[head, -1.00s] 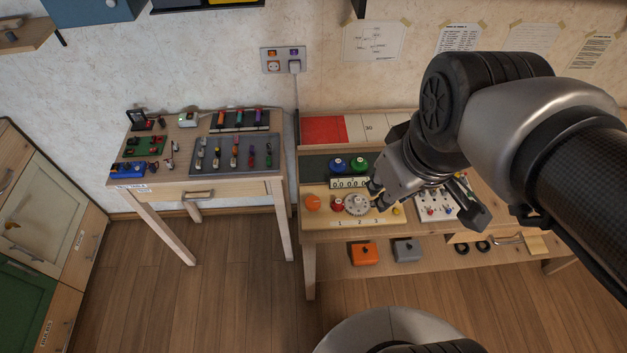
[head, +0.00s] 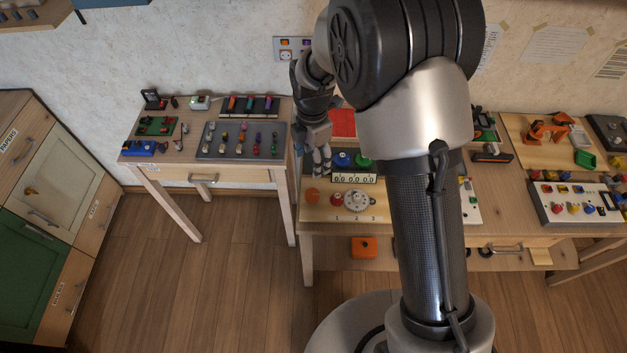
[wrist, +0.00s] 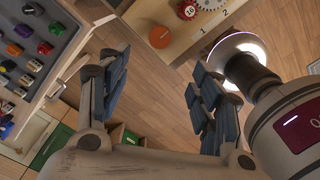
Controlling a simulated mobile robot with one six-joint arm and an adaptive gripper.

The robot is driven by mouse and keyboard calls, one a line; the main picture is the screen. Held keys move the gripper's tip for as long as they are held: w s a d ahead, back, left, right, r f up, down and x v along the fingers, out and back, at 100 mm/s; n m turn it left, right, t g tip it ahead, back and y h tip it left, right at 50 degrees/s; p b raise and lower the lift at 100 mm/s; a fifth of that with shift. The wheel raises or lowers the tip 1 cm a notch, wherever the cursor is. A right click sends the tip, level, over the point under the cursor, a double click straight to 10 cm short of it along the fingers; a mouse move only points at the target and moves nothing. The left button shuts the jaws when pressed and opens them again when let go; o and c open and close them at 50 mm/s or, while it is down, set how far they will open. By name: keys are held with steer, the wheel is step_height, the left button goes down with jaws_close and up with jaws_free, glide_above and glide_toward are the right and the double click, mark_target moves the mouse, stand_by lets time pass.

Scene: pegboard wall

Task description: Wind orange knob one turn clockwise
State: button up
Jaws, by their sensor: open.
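The orange knob (head: 312,195) sits at the left end of the wooden panel on the right-hand table, beside a red knob (head: 337,198) and a pale toothed dial (head: 357,204). In the wrist view the orange knob (wrist: 160,37) shows at the upper middle, on the panel near its corner. My gripper (head: 322,168) is above and behind the orange knob in the head view, apart from it. In the wrist view my gripper (wrist: 160,95) has its two dark-padded fingers wide apart, with only floor between them. It holds nothing.
A blue and a green button (head: 352,160) stand behind the panel, over a number counter (head: 353,179). The left table (head: 220,172) holds a grey board (head: 241,141) with coloured parts. A floor gap separates the tables. An orange box (head: 364,248) sits on the shelf below.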

mark_target(313, 194)
step_height(313, 194, down, 17)
steer(key=b, duration=0.4)
steer(key=shift+c, duration=0.4)
steer(key=c, duration=1)
